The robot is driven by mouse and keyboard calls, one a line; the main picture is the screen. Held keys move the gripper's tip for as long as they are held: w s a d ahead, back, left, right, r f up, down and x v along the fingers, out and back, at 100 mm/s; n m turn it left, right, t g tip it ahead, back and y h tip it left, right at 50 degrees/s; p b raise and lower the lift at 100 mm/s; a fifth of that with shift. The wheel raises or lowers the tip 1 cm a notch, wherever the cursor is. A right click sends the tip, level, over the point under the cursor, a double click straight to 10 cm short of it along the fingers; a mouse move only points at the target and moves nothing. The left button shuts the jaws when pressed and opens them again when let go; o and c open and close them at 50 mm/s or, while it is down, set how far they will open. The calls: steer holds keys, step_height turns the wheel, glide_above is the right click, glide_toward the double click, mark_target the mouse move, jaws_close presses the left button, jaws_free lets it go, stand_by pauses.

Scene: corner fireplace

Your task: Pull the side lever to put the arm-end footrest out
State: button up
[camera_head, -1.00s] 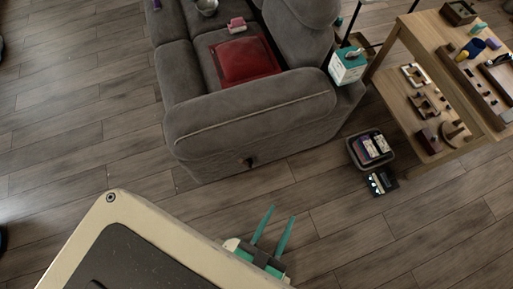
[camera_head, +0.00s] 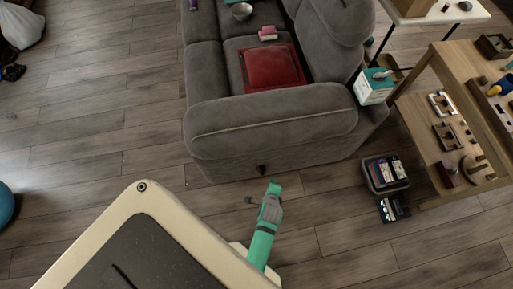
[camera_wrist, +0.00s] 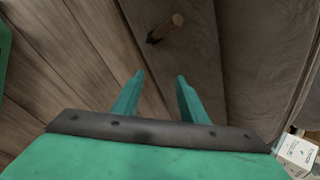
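The grey sofa (camera_head: 270,118) stands at the top middle in the head view, its arm end facing me. The side lever (camera_head: 262,170) is a small dark knob low on that end panel. In the wrist view the lever (camera_wrist: 171,27) is a short brownish peg standing out from the grey panel, with a dark base. My gripper (camera_head: 274,187) is just in front of and below the lever in the head view. In the wrist view my gripper (camera_wrist: 160,77) has two green fingers apart with nothing between them. The lever lies beyond the fingertips, apart from them.
A grey bin (camera_head: 372,183) and a small dark box (camera_head: 393,208) stand on the floor right of the sofa. A wooden shelf table (camera_head: 425,130) is farther right. A tissue box (camera_head: 373,88) sits beside the sofa.

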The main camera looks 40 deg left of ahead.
mark_target(257, 169)
steer(key=w+a+f+m+g, duration=0.3)
steer(key=w+a+m, duration=0.1)
steer(key=a, duration=0.5)
steer(key=x, duration=1)
steer(key=shift+s+a+f, duration=0.1)
steer(key=shift+a, duration=0.05)
jaws_close()
